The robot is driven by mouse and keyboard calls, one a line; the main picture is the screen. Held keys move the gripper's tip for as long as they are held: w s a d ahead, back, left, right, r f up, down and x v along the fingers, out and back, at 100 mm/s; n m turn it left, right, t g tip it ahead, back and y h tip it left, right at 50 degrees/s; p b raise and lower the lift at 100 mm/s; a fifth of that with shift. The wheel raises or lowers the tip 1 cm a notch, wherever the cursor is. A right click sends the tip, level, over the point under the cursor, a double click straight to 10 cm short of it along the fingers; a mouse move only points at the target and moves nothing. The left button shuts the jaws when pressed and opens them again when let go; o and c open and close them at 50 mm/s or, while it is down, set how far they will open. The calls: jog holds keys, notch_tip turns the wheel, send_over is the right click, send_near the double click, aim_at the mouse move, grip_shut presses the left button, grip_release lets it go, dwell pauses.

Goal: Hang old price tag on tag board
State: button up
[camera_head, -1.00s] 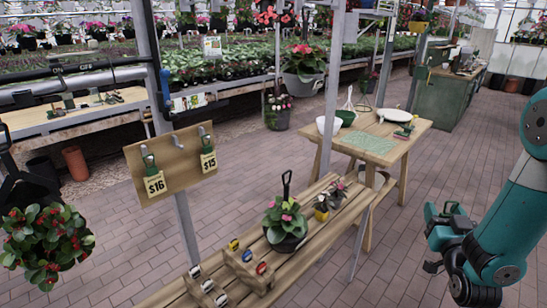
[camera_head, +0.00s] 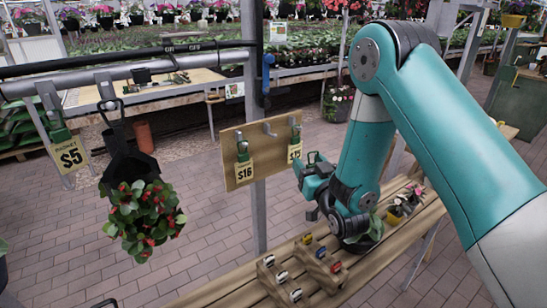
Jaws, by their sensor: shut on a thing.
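The wooden tag board (camera_head: 238,178) is fixed to a grey post left of my gripper. A yellow $16 tag (camera_head: 245,172) with a green clip hangs on its left hook. A yellow $15 tag (camera_head: 294,153) hangs on its right hook, its right edge close to my gripper in the picture. The middle hook (camera_head: 268,128) is bare. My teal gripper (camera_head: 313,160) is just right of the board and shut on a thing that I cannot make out. A yellow $5 tag (camera_head: 69,156) hangs from the rail at the left.
A slatted wooden bench (camera_head: 380,262) below my arm bears small coloured items and pots. The grey post (camera_head: 251,100) stands behind the board. Brick floor is free at the lower left.

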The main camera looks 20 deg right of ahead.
jog(key=a+r+y, duration=0.1)
jog(key=a+r, duration=0.1)
jog(key=a, duration=0.1)
jog(key=p, duration=0.4)
send_near(267, 136)
jog(key=shift+r+x, duration=0.3)
jog(key=shift+x, duration=1.3)
jog(key=shift+w+d+f+n, duration=0.1)
jog(key=shift+w+d+n, duration=0.1)
jog(key=shift+w, duration=0.2)
jog(key=shift+w+d+f+n, duration=0.1)
jog(key=shift+w+n, duration=0.1)
jog(key=shift+w, duration=0.2)
jog(key=shift+w+a, duration=0.1)
jog(key=shift+p+x, duration=1.05)
jog(key=shift+p, duration=0.6)
jog(key=shift+a, duration=0.2)
jog(key=shift+r, duration=0.1)
